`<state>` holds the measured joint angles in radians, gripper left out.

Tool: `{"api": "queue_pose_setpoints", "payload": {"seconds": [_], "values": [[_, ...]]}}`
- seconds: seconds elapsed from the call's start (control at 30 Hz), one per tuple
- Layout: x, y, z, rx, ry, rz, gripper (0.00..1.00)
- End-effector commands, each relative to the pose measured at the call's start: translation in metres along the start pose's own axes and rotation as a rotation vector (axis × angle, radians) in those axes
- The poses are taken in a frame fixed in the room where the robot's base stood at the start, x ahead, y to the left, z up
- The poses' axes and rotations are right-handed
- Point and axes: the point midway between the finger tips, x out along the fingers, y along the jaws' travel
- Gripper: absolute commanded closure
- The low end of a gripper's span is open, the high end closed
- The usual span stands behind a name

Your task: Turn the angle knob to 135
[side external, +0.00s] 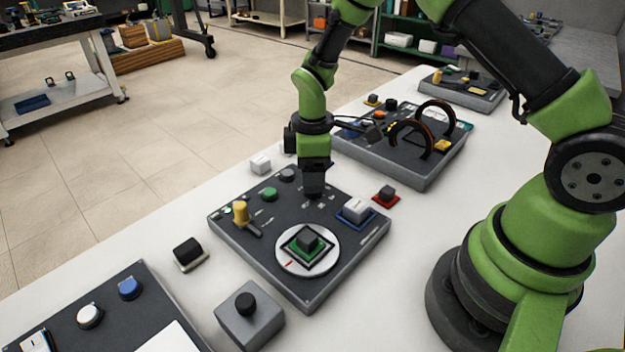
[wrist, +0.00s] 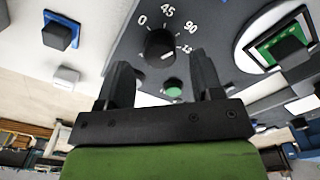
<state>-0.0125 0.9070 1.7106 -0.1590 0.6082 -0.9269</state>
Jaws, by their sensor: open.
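The angle knob (wrist: 161,43) is a dark round knob on the dark grey panel, seen in the wrist view. White labels 0, 45 and 90 arc around it, with a partly hidden label at its right. I cannot make out where its pointer sits. My gripper (wrist: 161,66) is open, its two dark fingers apart on the near side of the knob in the picture; contact cannot be told. In the side view my gripper (side external: 313,194) points down over the back part of the panel (side external: 216,216) and hides the knob.
A red-based block (side external: 386,193) lies right. Another panel with black arches (side external: 411,140) stands behind.

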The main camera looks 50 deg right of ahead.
Motion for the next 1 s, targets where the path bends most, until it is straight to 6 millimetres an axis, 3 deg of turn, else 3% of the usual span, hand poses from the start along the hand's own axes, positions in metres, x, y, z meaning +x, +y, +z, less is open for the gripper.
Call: {"api": "queue_pose_setpoints", "payload": {"seconds": [0.2, 0.53, 0.73, 1.0], "values": [[0.024, 0.0, 0.0, 0.003, -0.001, -0.001, 0.4], [0.027, 0.0, 0.0, 0.002, 0.001, 0.001, 0.4], [0.027, 0.0, 0.0, 0.002, 0.001, 0.001, 0.86], [0.027, 0.0, 0.0, 0.017, 0.001, 0.001, 0.89]]}}
